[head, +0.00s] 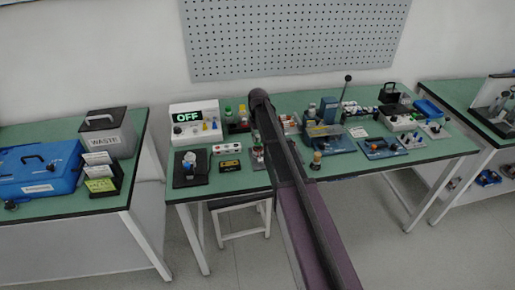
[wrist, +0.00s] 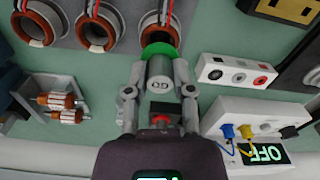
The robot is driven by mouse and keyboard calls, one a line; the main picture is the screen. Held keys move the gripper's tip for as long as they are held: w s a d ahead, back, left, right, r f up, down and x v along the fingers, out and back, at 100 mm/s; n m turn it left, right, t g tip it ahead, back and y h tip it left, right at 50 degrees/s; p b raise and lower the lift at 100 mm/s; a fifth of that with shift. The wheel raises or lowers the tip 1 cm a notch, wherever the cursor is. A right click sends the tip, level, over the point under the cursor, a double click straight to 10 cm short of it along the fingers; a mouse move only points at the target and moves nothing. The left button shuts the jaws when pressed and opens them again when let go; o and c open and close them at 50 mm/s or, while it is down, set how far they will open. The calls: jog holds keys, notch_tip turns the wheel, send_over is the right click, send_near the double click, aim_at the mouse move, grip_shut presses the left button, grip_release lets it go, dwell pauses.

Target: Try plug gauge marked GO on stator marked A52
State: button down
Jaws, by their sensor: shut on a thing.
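In the wrist view my gripper (wrist: 160,90) is shut on a grey cylindrical plug gauge (wrist: 160,72) with GO-like letters and a green collar. Its fingers grip the gauge from both sides. Three copper-lined stators sit beyond it: a left stator (wrist: 33,28), a middle stator (wrist: 97,32) and a right stator (wrist: 152,22), the last closest to the green collar and partly cut off. I cannot tell whether the collar touches it. No A52 mark is readable. In the head view my arm hides the gripper and the gauge.
The head view shows a crowded green bench (head: 228,180) and a waste bin (head: 108,132).

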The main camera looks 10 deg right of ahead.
aim_at(258, 136)
jog(key=shift+r+p, duration=0.75)
jog(key=shift+r, duration=0.05)
dwell(0.4)
jog(key=shift+r+p, duration=2.45)
